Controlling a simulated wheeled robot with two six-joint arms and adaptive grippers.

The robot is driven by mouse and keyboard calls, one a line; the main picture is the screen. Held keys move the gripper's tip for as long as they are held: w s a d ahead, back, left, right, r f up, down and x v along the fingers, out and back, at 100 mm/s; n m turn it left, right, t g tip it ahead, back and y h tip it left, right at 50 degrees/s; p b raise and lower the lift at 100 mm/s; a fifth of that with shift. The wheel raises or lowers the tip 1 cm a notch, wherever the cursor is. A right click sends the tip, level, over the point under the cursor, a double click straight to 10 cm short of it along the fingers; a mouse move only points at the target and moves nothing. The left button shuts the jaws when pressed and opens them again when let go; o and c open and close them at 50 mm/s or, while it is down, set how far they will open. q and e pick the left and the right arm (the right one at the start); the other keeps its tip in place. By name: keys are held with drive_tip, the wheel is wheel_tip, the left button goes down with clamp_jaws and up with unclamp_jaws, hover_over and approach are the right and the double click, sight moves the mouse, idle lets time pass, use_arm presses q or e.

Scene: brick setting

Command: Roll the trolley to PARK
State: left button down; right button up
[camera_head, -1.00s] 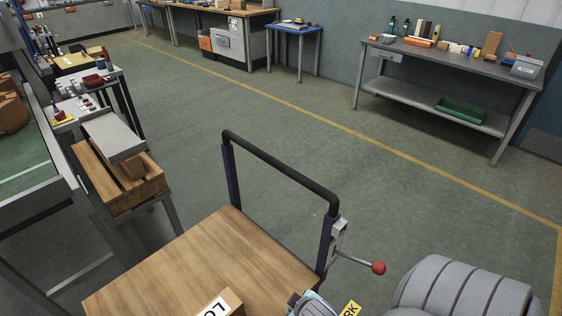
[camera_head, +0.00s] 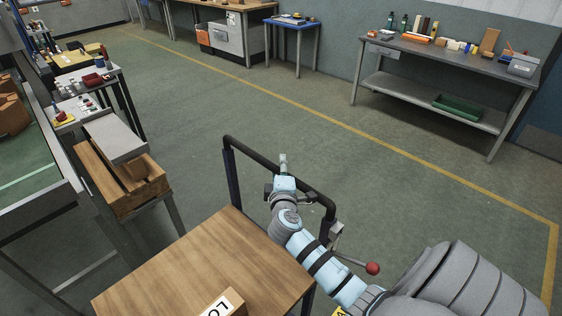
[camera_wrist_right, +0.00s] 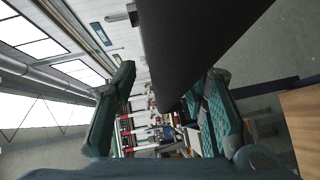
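The trolley has a wooden deck (camera_head: 205,265) and a black push handle (camera_head: 265,162) on dark posts. A lever with a red knob (camera_head: 372,268) sits at its right post. A box with a partly cut-off label (camera_head: 222,304) stands on the deck. My right gripper (camera_head: 283,178) is at the handle's top bar. In the right wrist view its fingers (camera_wrist_right: 168,105) are spread, with the dark bar (camera_wrist_right: 185,45) showing between them; contact is unclear. A yellow sign's corner (camera_head: 340,312) shows at the bottom edge, mostly hidden by my arm. My left gripper is not in view.
Open green floor (camera_head: 250,110) with a yellow line lies beyond the trolley. A bench with a wooden crate (camera_head: 122,185) stands close on the left. A grey workbench (camera_head: 450,58) and a blue table (camera_head: 292,22) stand along the back wall.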

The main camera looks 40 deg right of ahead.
drive_tip(key=x, duration=0.4)
drive_tip(key=shift+w+d+f, duration=0.15)
drive_tip(key=shift+w+d, duration=0.05)
drive_tip(key=shift+s+a, duration=0.1)
drive_tip(key=shift+a, duration=0.1)
clamp_jaws()
